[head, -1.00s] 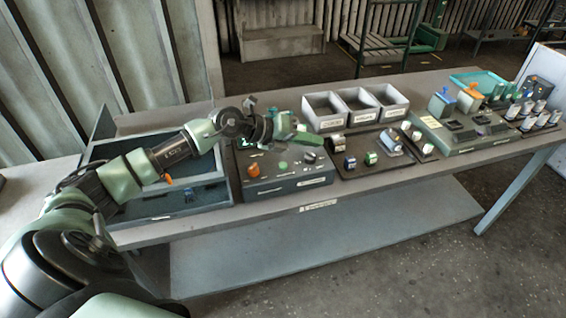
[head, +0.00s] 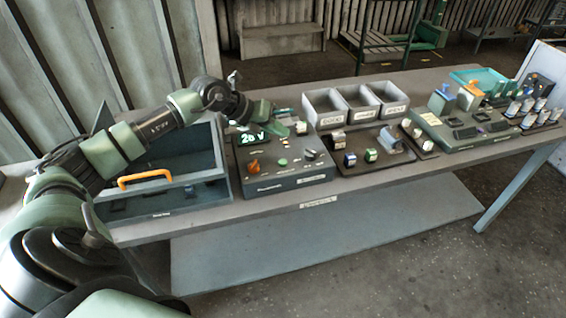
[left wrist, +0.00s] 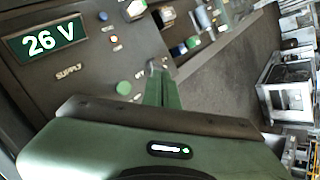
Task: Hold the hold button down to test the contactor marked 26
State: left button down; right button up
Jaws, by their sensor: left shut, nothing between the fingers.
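The dark test panel (head: 290,182) stands on the bench with a lit display (head: 252,138); in the left wrist view the display (left wrist: 47,40) reads "26 V". The panel carries an orange knob (head: 254,166), a green button (head: 282,162) and a small lever switch (head: 310,154). The green button also shows in the left wrist view (left wrist: 123,88). My left gripper (head: 283,127) is shut and empty above the panel's back part; its fingers (left wrist: 163,82) point toward the small lever by the "OFF" label, contact unclear. I cannot read a hold-button label or a contactor marked 26. My right gripper is not in view.
An open grey box with an orange handle (head: 145,178) is left of the panel. Three labelled bins (head: 357,104) stand behind. A dark tray with small components (head: 372,158) lies right of the panel, then a green fixture (head: 470,130). The bench front edge is clear.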

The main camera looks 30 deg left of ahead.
pick_arm(q)
jog(key=b, duration=0.5)
send_over(280, 163)
notch_tip(280, 163, down, 7)
jog(key=shift+f, duration=0.5)
dwell(1.2)
jog(key=shift+f, duration=0.4)
jog(key=shift+f+b, duration=0.5)
jog(key=shift+b, duration=0.05)
dwell(1.1)
jog(key=shift+r, duration=0.1)
dwell(1.3)
jog(key=shift+r+p, duration=0.6)
jog(key=shift+r, duration=0.25)
